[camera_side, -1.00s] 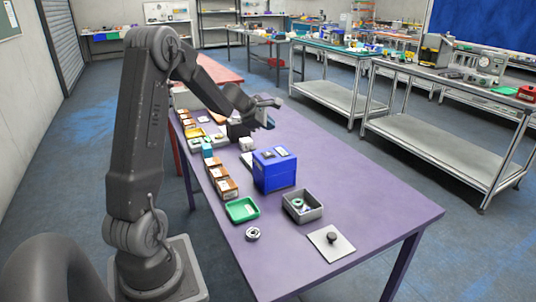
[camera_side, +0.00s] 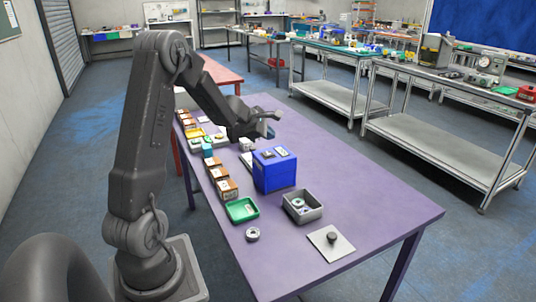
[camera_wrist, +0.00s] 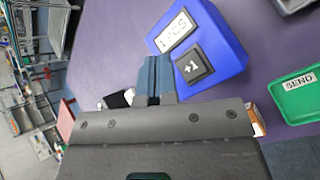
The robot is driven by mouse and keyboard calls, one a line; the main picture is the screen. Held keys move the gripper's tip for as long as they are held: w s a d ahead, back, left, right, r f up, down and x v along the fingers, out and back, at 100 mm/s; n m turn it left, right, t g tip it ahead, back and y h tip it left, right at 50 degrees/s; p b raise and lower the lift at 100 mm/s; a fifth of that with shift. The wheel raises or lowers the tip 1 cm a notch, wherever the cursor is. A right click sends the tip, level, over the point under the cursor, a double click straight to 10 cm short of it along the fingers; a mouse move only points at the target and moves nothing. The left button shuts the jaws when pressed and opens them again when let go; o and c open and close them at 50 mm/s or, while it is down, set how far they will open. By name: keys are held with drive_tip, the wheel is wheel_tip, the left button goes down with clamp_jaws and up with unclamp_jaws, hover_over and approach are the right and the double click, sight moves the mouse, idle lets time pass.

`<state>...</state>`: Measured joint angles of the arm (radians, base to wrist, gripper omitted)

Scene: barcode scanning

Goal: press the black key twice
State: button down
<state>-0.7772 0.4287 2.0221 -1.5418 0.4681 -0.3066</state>
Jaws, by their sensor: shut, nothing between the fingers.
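A blue box (camera_side: 274,174) stands on the purple table. The black key (camera_wrist: 194,64), marked "+1", is on its top face, beside a white label (camera_wrist: 175,31) with dark lettering. The key also shows small on the box top in the side view (camera_side: 268,154). My gripper (camera_wrist: 157,72) is shut and empty, its fingers just left of the black key in the wrist view. In the side view my gripper (camera_side: 271,122) is above and behind the blue box, apart from it.
A green tray (camera_wrist: 302,103) labelled "SEND" and a grey bin (camera_side: 303,215) stand near the box. A row of brown boxes (camera_side: 227,190) lines the table's left edge. A grey plate with a dark knob (camera_side: 331,238) lies at the front. The table's right side is clear.

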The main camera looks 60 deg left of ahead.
sight(268, 154)
drive_tip(key=shift+f, duration=1.8)
drive_tip(key=shift+f, duration=0.1)
idle(0.6)
drive_tip(key=shift+f, duration=0.3)
drive_tip(key=shift+f, duration=0.5)
idle(0.8)
drive_tip(key=shift+r, duration=0.9)
drive_tip(key=shift+r, duration=2.55)
drive_tip(key=shift+d, duration=0.1)
